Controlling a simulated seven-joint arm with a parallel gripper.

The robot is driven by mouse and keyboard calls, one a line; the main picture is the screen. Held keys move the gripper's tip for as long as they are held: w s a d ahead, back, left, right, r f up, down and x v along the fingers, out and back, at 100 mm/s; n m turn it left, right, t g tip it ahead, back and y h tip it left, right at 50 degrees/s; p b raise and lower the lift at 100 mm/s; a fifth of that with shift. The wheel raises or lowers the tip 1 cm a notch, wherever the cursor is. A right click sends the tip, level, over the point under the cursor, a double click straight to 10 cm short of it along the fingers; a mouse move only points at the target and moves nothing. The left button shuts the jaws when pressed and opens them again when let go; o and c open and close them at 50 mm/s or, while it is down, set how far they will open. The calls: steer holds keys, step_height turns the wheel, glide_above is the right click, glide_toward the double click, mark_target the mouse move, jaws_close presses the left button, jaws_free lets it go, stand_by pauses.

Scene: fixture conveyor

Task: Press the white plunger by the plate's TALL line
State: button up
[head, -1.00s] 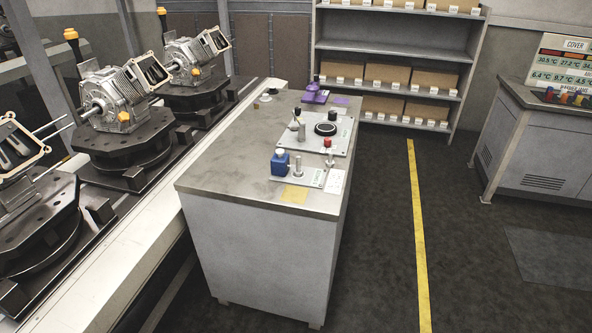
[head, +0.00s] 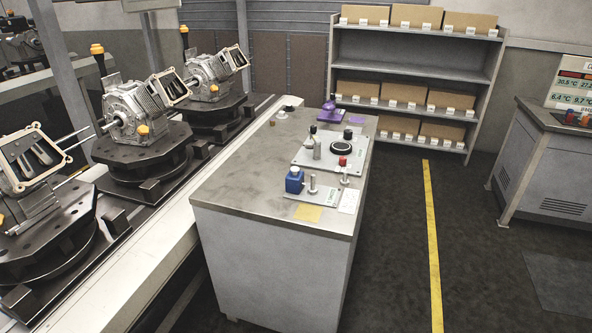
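A light grey plate (head: 306,157) lies on top of a grey cabinet (head: 245,190). On it are a black-topped post, a silver cylinder (head: 317,150), a black ring-shaped part (head: 343,146) and a red knob (head: 342,161). A small whitish knob (head: 309,142) shows near the plate's left side; I cannot tell if it is the white plunger. The TALL line is too small to make out. My gripper is not in view.
In front of the plate stand a blue block (head: 294,182) and a silver post (head: 312,184); a yellow note (head: 307,213) lies near the edge. A purple device (head: 330,113) stands behind. A conveyor with engine housings (head: 135,112) runs left. The floor right of the cabinet is clear.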

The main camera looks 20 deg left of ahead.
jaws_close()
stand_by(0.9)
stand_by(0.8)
